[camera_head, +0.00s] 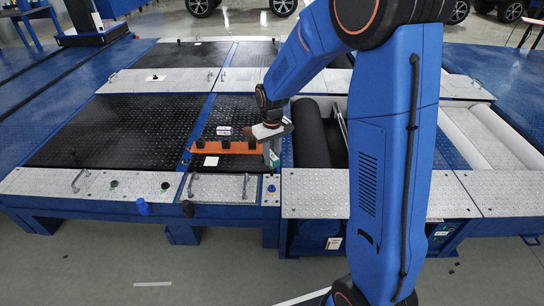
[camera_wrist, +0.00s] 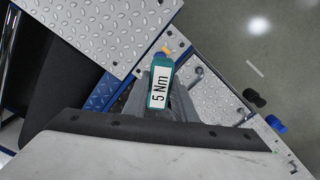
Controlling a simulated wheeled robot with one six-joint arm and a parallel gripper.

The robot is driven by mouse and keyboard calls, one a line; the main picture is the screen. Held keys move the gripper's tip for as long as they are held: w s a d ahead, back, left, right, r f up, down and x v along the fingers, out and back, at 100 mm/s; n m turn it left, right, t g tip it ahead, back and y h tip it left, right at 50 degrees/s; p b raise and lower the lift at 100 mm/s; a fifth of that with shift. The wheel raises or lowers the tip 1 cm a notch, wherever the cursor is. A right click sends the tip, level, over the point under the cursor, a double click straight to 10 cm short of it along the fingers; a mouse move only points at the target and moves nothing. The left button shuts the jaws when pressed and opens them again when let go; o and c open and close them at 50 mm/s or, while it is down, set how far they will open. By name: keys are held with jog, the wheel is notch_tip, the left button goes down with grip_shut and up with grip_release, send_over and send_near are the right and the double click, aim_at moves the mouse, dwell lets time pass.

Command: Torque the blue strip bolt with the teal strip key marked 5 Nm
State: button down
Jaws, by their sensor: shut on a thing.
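My gripper (camera_head: 271,150) is shut on the teal strip key (camera_wrist: 160,82), whose white label reads 5 Nm. In the wrist view the key stands between the grey fingers, with an orange tip at its far end. My gripper is at the right end of the orange rack, above the tester's front strip.
The orange rack (camera_head: 228,148) holds several dark pieces. A black knob (camera_head: 188,209) is right of the blue knob. Metal handles (camera_head: 245,186) rise from the front strip. A dark roller (camera_head: 310,135) lies right of the gripper. Open floor (camera_head: 100,270) lies in front.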

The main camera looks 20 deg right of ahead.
aim_at(272, 171)
jog(key=shift+f, duration=2.85)
jog(key=shift+f, duration=1.15)
jog(key=m, duration=0.4)
jog(key=shift+n, duration=0.3)
jog(key=shift+r, duration=1.6)
